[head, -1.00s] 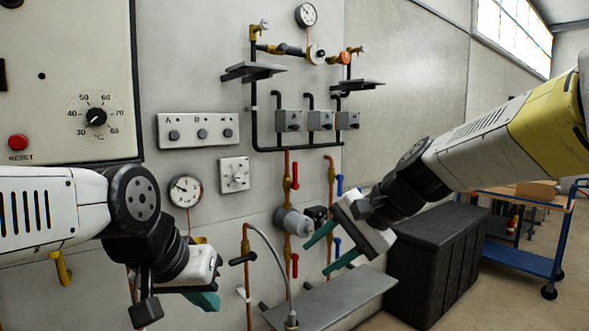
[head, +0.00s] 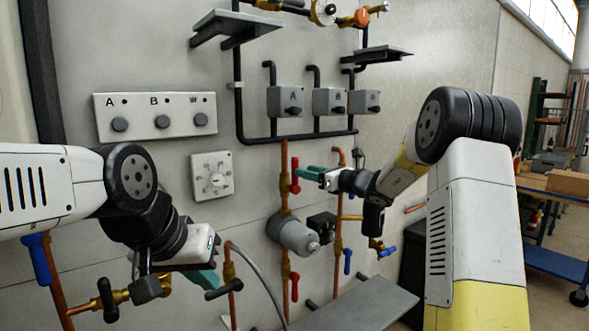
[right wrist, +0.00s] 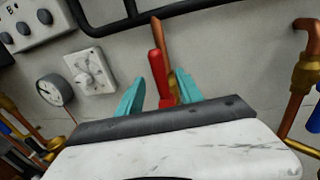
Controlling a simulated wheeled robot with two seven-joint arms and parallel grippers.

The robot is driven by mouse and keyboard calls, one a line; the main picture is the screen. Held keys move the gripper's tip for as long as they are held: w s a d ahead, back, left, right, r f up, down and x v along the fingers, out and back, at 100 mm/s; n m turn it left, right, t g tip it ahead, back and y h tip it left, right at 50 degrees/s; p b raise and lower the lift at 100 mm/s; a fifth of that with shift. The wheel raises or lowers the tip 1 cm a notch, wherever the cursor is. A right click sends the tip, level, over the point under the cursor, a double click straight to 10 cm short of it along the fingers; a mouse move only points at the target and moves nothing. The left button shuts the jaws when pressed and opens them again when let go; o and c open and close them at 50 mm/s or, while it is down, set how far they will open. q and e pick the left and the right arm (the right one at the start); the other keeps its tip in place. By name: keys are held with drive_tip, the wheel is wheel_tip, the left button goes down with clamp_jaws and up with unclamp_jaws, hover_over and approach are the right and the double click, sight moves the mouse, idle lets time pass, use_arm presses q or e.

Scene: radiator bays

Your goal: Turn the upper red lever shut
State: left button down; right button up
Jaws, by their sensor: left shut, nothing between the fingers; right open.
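The upper red lever (head: 295,176) stands upright along the copper pipe (head: 284,155) on the wall, above the grey pump-like body (head: 293,233). My right gripper (head: 307,173) is open, with its teal fingers reaching in from the right at the lever. In the right wrist view the red lever (right wrist: 157,72) shows between the two open fingers (right wrist: 157,95); I cannot tell whether they touch it. My left gripper (head: 207,283) is shut and empty, low on the left, well away from the lever.
A lower red lever (head: 294,287) is on the same pipe. A blue lever (head: 347,261) is on the pipe to the right. A grey shelf (head: 365,305) juts out below. A dial plate (head: 212,176) and a button panel (head: 156,115) are on the wall to the left.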

sight(295, 184)
drive_tip(key=x, duration=0.6)
drive_tip(key=shift+s, duration=0.1)
clamp_jaws()
idle(1.2)
